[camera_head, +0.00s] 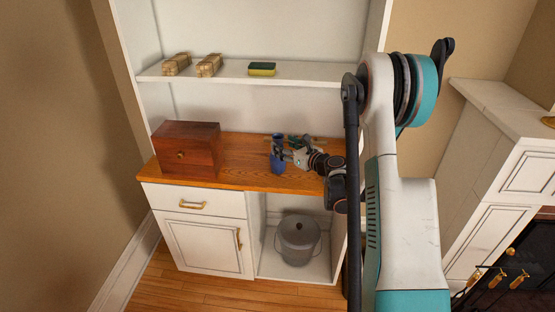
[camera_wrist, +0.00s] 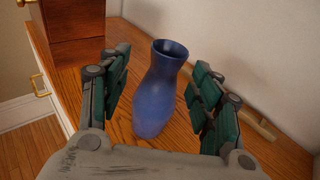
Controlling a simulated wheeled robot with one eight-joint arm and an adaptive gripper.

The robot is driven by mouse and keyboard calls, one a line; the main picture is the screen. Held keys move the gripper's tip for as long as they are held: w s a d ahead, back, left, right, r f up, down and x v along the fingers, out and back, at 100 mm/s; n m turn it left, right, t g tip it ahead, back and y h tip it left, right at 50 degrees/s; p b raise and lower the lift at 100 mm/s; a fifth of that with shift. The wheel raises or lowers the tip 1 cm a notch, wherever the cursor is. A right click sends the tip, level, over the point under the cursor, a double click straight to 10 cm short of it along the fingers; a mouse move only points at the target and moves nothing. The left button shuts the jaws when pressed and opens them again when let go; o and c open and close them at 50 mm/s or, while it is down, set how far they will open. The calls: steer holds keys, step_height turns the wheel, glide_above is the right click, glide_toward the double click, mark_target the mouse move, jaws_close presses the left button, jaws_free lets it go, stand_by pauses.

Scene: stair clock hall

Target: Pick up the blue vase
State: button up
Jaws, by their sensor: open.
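The blue vase (camera_wrist: 158,95) stands on the wooden counter (camera_wrist: 85,72) in the wrist view, leaning slightly in the picture through the camera's angle. In the head view the vase (camera_head: 277,160) is partly covered by my gripper (camera_head: 283,153). In the wrist view my gripper (camera_wrist: 158,90) is open, with one finger to the left of the vase and one to the right. Gaps show between the vase and both fingers. The vase's lower end is near the gripper's palm.
A dark red wooden box (camera_head: 186,148) stands left on the counter. A shelf (camera_head: 228,75) above holds two wrapped bundles and a sponge (camera_head: 262,69). A thin wooden piece (camera_wrist: 247,117) lies behind the right finger. A grey lidded pot (camera_head: 298,240) sits in the open compartment below.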

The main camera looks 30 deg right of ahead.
mark_target(281, 142)
steer(key=shift+d+b+x, duration=0.15)
steer(key=shift+b+x, duration=0.35)
steer(key=shift+x, duration=0.85)
steer(key=shift+d+b+x, duration=0.2)
steer(key=shift+b+x, duration=0.3)
steer(key=shift+x, duration=0.8)
steer(key=shift+r, duration=0.1)
steer(key=shift+c, duration=0.5)
jaws_close()
